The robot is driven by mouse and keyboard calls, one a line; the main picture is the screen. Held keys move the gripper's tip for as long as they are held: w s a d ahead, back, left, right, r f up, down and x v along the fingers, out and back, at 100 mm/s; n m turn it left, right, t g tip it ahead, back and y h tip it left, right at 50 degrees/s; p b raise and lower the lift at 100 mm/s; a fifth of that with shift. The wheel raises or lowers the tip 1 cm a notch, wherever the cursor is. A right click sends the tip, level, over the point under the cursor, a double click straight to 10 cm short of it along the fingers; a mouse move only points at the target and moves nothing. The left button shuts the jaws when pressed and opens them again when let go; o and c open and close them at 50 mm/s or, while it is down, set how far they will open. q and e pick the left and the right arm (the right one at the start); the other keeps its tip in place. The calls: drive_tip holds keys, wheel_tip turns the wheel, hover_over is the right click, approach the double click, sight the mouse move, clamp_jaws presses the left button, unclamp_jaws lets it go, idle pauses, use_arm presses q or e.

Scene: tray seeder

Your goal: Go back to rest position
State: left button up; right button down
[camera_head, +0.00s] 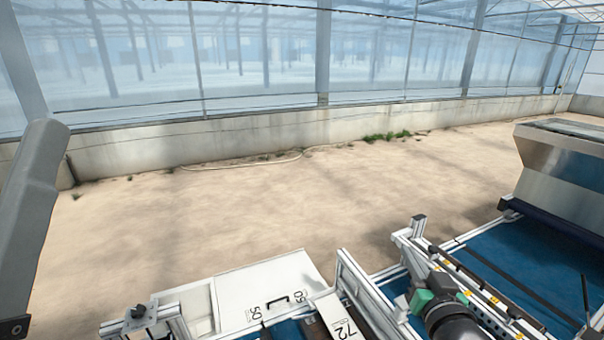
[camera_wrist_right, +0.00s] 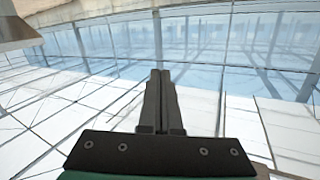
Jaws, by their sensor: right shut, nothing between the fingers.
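My right gripper (camera_wrist_right: 160,74) shows in the right wrist view with its two dark fingers together and nothing between them. The fingers point toward the greenhouse's glazed wall and roof, and touch nothing that I can see. In the head view, a black and green part of my right wrist (camera_head: 440,305) shows at the bottom right, over the seeder line. A grey link of my left arm stands at the left edge of the head view. My left gripper is not in view.
The tray seeder's metal frame (camera_head: 357,282) and white numbered panels (camera_head: 262,290) fill the bottom. A blue belt (camera_head: 520,262) runs beside a metal hopper (camera_head: 570,165) at right. Bare sandy floor (camera_head: 230,215) lies beyond, up to a low concrete wall (camera_head: 240,138) under glazing.

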drive_tip(key=s+a+r+n+t+y, duration=0.1)
drive_tip(key=s+a+r+t, duration=0.15)
drive_tip(key=r, duration=0.45)
drive_tip(key=s+a+r+t, duration=0.1)
drive_tip(key=s+r+t, duration=0.1)
drive_tip(key=s+r, duration=0.35)
drive_tip(key=s+a+r+n+t+y, duration=0.1)
drive_tip(key=s+r+t, duration=0.1)
drive_tip(key=r, duration=0.7)
drive_tip(key=s+r+t, duration=0.2)
drive_tip(key=s+r, duration=0.2)
drive_tip(key=s, duration=0.2)
drive_tip(key=s+r+n+t, duration=0.1)
drive_tip(key=s+r+t, duration=0.1)
drive_tip(key=s+r, duration=0.2)
drive_tip(key=s, duration=0.3)
drive_tip(key=shift+a+r+y, duration=0.2)
drive_tip(key=shift+r+y, duration=0.05)
drive_tip(key=shift+y, duration=0.15)
